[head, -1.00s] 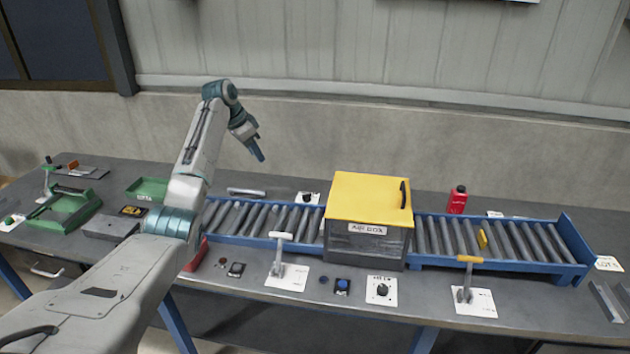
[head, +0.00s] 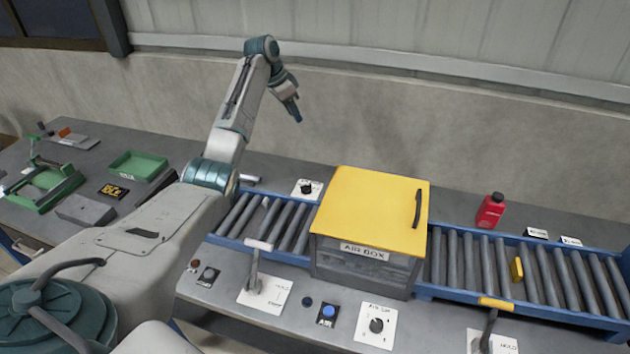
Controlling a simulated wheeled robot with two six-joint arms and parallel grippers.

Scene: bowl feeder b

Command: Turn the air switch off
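A blue switch (head: 328,312) on a small dark plate labelled "AIR" sits on the bench front, below the yellow-lidded air box (head: 369,210). I cannot tell its on or off position. A black knob (head: 376,325) on a white plate, its label starting with "AIR", is just right of it. My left gripper (head: 294,112) hangs high behind the bench, against the wall, pointing down and right, far from the switch. It touches nothing, and its fingers overlap, so their opening is unclear. My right gripper is out of view.
A blue roller conveyor (head: 460,292) runs either side of the box. A lever (head: 257,270) stands left of the switch, and another yellow-handled lever (head: 490,325) right. A red bottle (head: 491,211) and a second knob (head: 307,188) are behind the conveyor. Green trays (head: 137,166) are at left.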

